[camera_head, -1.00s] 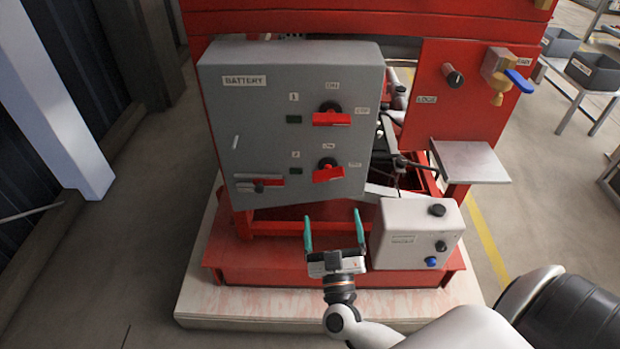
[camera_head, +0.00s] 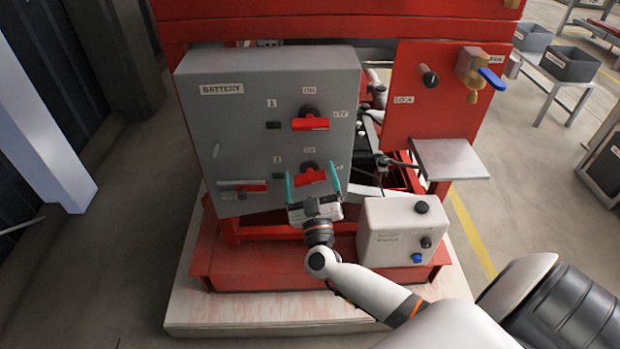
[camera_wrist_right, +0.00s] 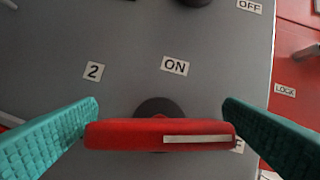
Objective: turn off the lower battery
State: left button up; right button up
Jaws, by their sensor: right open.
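The grey battery box (camera_head: 235,120) carries two red rotary handles on its front. The lower battery switch (camera_head: 311,176), beside the label 2, has its red handle lying roughly level. My right gripper (camera_head: 312,186) is open at this handle. In the right wrist view the red handle (camera_wrist_right: 160,134) lies between the two teal fingers, near both and apparently not gripped; the ON label (camera_wrist_right: 175,67) is above it, and the OFF label beside it is mostly hidden by the right finger. The upper battery switch (camera_head: 310,124) is also level. My left gripper is not in view.
A white control box (camera_head: 390,245) with several knobs stands right of my right gripper. A small red-handled latch (camera_head: 250,188) is at the box's lower left. A metal shelf (camera_head: 450,159) and a blue-handled valve (camera_head: 490,78) are at the right.

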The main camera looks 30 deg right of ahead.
jog(key=shift+c, duration=0.2)
jog(key=c, duration=0.9)
jog(key=shift+r+m+h+p, duration=0.1)
jog(key=shift+m+h+p, duration=0.3)
jog(key=shift+m+p, duration=0.25)
jog(key=shift+c, duration=0.2)
jog(key=m+g+h, duration=0.1)
jog(key=m, duration=0.2)
jog(key=shift+m+h+p, duration=0.25)
jog(key=shift+h+p, duration=0.05)
jog(key=shift+p, duration=0.05)
jog(key=o, duration=1)
jog(key=b+v, duration=0.1)
jog(key=v, duration=1.1)
jog(key=shift+a+b, duration=0.15)
jog(key=shift+b, duration=0.15)
